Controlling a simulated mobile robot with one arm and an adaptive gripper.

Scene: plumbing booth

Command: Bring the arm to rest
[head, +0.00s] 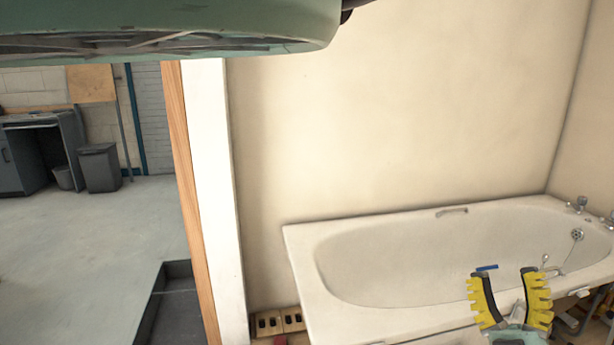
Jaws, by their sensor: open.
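My gripper (507,275) shows at the lower right of the head view. Its two yellow-and-black fingers point up in the picture and stand apart, with nothing seen held between them. It is in front of the near side of a white bathtub (385,222), and the tub's rim and basin show behind the fingers. A small blue item (487,268) shows by the tip of the left finger; I cannot tell what it is or whether it touches the finger. Most of my arm is out of view.
The tub stands against cream walls (400,110), with taps (580,205) at its right end. A wood-edged white wall end (208,190) stands left of it. Open grey floor (90,240), a bin (99,168) and a cabinet (25,155) are further left.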

